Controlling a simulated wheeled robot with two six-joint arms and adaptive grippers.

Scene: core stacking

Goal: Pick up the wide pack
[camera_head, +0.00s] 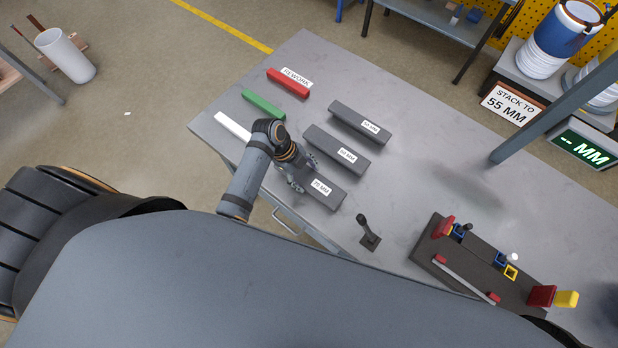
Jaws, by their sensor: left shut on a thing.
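My left gripper (297,180) is shut at the left part of the nearest of three dark long holders (335,198). That holder's white label seems to read 70 MM. I take the thing in the jaws to be the wide pack, but the gripper and wrist cover it and I cannot make out its outline. I cannot tell whether it is lifted clear of the holder. The middle dark holder (325,143) and the far dark holder (350,117) lie parallel behind it, with smaller labels. My right gripper is not in view.
A red bar (288,83), a green bar (263,104) and a white bar (233,127) lie at the table's left. A black upright tool (368,238) and a dark fixture (470,270) stand to the right. A grey post (560,105) rises at the right; the table centre is clear.

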